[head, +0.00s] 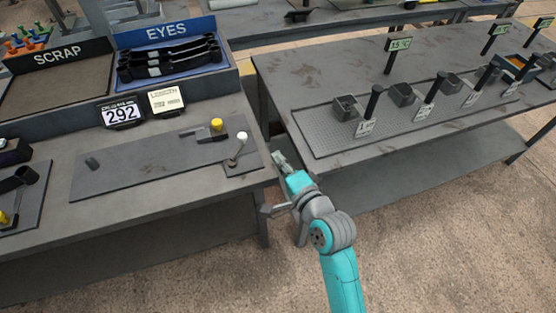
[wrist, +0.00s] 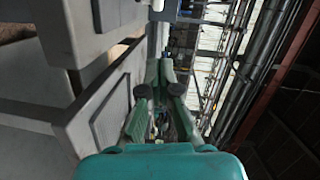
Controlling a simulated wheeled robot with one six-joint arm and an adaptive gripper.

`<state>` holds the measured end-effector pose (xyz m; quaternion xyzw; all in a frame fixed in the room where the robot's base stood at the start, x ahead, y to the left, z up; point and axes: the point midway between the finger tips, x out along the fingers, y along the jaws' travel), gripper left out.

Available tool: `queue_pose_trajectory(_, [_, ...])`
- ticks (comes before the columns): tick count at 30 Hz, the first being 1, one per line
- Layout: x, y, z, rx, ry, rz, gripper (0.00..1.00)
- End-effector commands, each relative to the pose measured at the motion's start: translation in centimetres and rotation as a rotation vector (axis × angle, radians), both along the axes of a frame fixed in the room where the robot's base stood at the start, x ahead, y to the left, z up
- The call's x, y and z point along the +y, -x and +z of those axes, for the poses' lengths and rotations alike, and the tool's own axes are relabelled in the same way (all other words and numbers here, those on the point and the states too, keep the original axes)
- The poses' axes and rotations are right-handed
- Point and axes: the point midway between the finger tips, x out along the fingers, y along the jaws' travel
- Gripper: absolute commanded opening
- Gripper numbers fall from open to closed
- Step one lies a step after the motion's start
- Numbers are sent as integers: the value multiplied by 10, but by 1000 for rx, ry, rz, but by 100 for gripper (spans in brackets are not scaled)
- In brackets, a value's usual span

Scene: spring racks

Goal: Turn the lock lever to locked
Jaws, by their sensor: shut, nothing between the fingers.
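A small lever with a white knob (head: 242,136) stands on a small plate (head: 240,168) at the right end of the left bench. Beside it, a dark fixture with a yellow knob (head: 216,125) stands on a long grey plate (head: 130,172). I cannot tell from the picture which of the two is the lock lever. My gripper (head: 278,158) is just right of the bench's right edge, apart from both knobs. In the wrist view its fingers (wrist: 162,72) are together and empty.
The left bench also bears a scrap tray (head: 50,85), an eyes tray (head: 170,62) and a display reading 292 (head: 122,114). A second bench (head: 300,75) with several posts and small boxes stands on the right. A narrow gap separates the benches.

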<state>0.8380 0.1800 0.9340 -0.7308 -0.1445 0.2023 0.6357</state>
Motion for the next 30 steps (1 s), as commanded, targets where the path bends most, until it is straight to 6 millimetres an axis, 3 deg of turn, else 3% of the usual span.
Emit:
queue_pose_trajectory(11, [34,-62,-7,-1,3,2,0])
queue_pose_trajectory(19, [65,-70,-13,0,3,2,0])
queue_pose_trajectory(30, [71,-72,-14,-1,2,0,0])
